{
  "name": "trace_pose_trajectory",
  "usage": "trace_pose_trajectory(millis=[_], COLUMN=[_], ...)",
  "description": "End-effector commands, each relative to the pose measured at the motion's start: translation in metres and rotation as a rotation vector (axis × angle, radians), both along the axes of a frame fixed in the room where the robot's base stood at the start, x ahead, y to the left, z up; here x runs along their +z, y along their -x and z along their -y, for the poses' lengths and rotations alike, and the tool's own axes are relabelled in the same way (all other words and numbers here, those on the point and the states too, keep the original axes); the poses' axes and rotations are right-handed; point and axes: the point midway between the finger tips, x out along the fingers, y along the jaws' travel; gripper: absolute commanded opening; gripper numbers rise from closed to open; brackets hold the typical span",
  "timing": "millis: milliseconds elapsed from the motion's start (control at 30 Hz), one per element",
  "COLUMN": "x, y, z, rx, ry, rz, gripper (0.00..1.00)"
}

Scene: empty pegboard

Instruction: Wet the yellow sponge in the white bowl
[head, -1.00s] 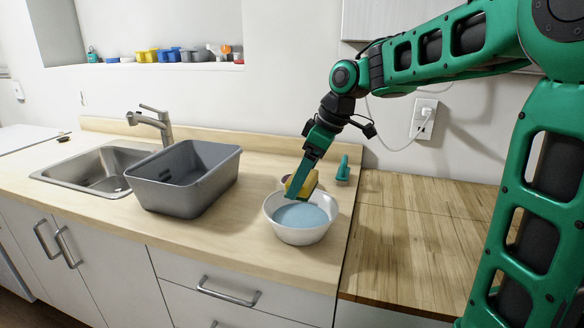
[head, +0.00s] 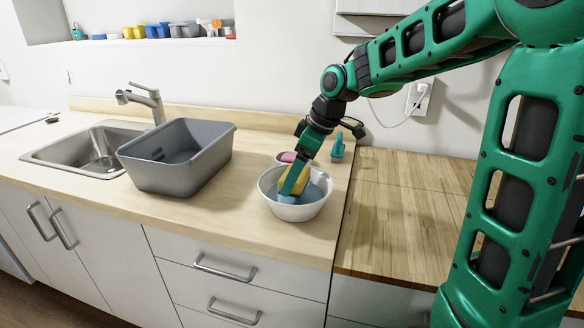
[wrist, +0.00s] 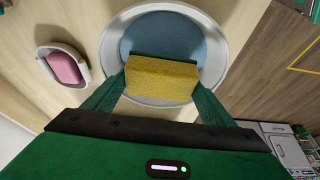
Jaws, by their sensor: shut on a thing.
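The yellow sponge (wrist: 160,80) is held between the two fingers of my gripper (wrist: 157,92), which is shut on it. In the head view the sponge (head: 291,179) is inside the white bowl (head: 295,213), partly hidden by my gripper (head: 292,186). The bowl stands on the wooden counter and holds blue water (head: 312,193). In the wrist view the bowl rim (wrist: 223,35) surrounds the blue water (wrist: 165,38), with the sponge over its near part. I cannot tell exactly how deep the sponge's lower side sits in the water.
A pink bar of soap in a dish (wrist: 64,68) lies beside the bowl. A teal brush-like item (head: 337,147) stands behind it. A grey tub (head: 172,176) and the sink (head: 90,155) are to the left. The counter between tub and bowl is clear.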

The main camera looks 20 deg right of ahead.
Motion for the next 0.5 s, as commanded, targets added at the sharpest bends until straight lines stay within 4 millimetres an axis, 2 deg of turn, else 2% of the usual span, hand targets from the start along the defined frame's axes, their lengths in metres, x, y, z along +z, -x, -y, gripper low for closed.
trace_pose_trajectory(millis=[500], x=[-0.040], y=[0.000], z=[0.000], rx=[0.000], ry=[-0.001], rz=[-0.002], gripper=[0.57])
